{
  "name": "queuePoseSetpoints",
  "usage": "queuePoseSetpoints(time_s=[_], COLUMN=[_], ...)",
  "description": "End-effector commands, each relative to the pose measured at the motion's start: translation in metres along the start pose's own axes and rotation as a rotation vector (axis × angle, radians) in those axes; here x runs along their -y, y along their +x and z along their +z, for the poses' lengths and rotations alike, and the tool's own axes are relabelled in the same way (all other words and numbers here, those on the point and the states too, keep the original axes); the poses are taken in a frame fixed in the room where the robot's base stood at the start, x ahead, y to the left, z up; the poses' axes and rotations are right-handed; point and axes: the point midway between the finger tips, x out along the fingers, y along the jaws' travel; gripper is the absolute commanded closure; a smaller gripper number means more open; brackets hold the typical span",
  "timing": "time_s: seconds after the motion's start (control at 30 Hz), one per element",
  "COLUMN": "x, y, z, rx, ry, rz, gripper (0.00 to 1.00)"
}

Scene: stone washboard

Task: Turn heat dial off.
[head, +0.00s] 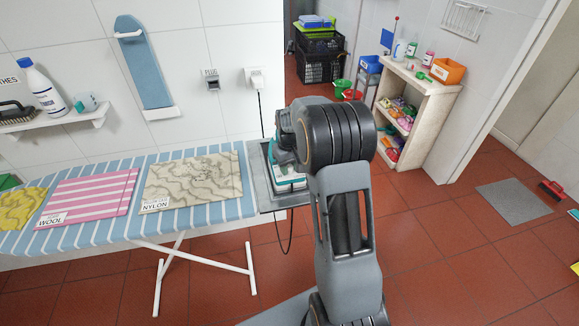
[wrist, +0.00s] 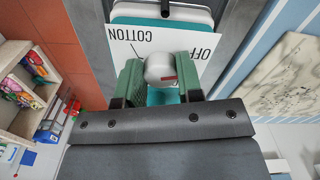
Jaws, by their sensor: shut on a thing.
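The heat dial (wrist: 160,67) is a rounded light-grey knob with a small red mark, in the middle of the wrist view. It sits by a white label plate (wrist: 190,40) that reads COTTON and OFF, upside down here. My gripper (wrist: 160,82) has its green fingers on either side of the dial and is shut on it. I cannot tell which setting the dial points to. In the head view the teal and white iron (head: 288,182) rests on the grey metal plate (head: 262,188) at the board's right end; my arm hides its dial.
The blue-striped ironing board (head: 200,218) holds a nylon-labelled patterned cloth (head: 190,180) and a pink-striped wool-labelled cloth (head: 90,196). A cord runs from the wall plug (head: 256,78). A wooden shelf unit (head: 425,120) stands at right.

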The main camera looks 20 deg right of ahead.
Motion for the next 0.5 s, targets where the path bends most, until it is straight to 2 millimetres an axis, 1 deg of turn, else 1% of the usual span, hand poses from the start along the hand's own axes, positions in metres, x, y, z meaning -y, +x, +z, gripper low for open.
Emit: queuePoseSetpoints(time_s=[0.1,0.13,0.2,0.4,0.5], x=[0.0001,0.0001,0.0001,0.0001,0.0], y=[-0.0008,-0.0008,-0.0007,-0.0004,-0.0002], z=[-0.0005,-0.0005,-0.0005,-0.0003,-0.0002], rx=[-0.002,-0.002,-0.002,-0.001,-0.001], ry=[-0.002,-0.002,-0.002,-0.001,0.0], rz=[0.001,0.001,0.001,0.001,0.0], gripper=[0.9,0.65,0.59,0.41,0.41])
